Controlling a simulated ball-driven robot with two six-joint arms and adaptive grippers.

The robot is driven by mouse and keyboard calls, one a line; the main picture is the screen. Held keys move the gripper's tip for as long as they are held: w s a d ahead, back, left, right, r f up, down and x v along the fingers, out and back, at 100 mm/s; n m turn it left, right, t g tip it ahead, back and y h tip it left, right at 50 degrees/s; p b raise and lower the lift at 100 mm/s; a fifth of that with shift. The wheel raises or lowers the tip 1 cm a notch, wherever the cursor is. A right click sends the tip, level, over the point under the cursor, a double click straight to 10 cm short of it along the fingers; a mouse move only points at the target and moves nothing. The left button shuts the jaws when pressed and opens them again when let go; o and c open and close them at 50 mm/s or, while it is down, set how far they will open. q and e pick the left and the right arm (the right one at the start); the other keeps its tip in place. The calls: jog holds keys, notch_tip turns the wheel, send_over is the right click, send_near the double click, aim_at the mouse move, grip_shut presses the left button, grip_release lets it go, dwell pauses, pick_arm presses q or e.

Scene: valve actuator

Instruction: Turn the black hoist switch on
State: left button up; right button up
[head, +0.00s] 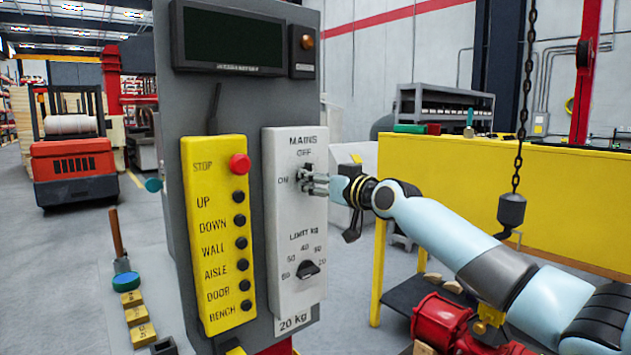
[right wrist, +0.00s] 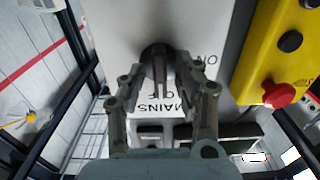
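The black hoist switch (head: 303,178) is on the white panel (head: 284,222) marked MAINS, with OFF above it and ON to its left. It is partly hidden by my right gripper (head: 313,182) in the head view. In the right wrist view the dark switch knob (right wrist: 156,58) sits between the two fingertips of my right gripper (right wrist: 163,70), which appear closed onto its sides. Exactly which way the knob points is hard to tell. My left gripper is not in view.
A yellow button panel (head: 216,290) with a red stop button (head: 239,164) stands left of the white panel. A black limit knob (head: 307,269) is below the switch. A hanging chain with a dark weight (head: 512,210) and a yellow bench (head: 500,190) are to the right.

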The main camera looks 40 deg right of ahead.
grip_shut()
jog(key=n+b, duration=1.4)
jog(key=n, duration=0.3)
jog(key=shift+f+n+b, duration=0.15)
jog(key=shift+n+b, duration=0.15)
dwell(0.5)
jog(key=shift+o, duration=1)
grip_release()
